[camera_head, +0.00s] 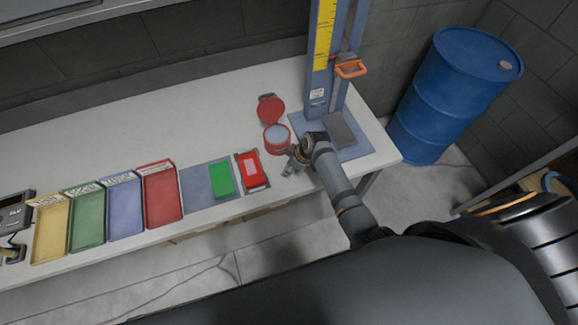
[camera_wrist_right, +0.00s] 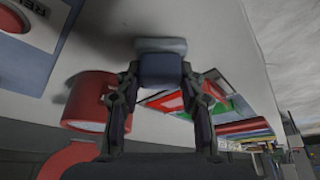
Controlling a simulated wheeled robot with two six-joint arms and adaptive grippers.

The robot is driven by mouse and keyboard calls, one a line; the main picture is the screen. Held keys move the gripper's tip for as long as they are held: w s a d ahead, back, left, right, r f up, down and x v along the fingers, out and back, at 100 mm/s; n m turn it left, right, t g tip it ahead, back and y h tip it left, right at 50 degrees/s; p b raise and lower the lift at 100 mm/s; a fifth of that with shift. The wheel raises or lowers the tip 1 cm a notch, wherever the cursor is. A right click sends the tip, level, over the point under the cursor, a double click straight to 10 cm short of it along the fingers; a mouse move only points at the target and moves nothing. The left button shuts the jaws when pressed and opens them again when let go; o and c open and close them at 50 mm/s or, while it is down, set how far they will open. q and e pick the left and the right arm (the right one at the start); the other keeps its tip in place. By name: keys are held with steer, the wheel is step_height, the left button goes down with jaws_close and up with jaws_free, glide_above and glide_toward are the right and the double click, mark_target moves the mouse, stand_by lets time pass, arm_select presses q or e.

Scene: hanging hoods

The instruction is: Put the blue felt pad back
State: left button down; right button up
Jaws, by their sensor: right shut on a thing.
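My right gripper (camera_head: 297,157) is low over the table, just beside the open round red tin (camera_head: 277,146). In the right wrist view my right gripper (camera_wrist_right: 160,85) is shut on a dark blue block, which looks like the blue felt pad (camera_wrist_right: 160,69). A paler grey-blue layer shows at its far side, close to the white table top; I cannot tell whether it touches. The tin (camera_wrist_right: 88,105) stands left of the fingers there. In the head view the tin shows a pale blue inside, and the held pad cannot be made out. My left gripper is out of view.
A blue-grey stand with a yellow scale (camera_head: 325,35) and an orange handle (camera_head: 350,69) rises behind my right gripper. The red lid (camera_head: 270,108) is behind the tin. A red box (camera_head: 253,172), a green block (camera_head: 222,180) and several coloured trays lie left. The table's back left is clear.

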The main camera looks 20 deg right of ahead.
steer(key=shift+f, duration=0.3)
steer(key=o, duration=1.1)
steer(key=v, duration=1.2)
steer(key=shift+r, duration=0.1)
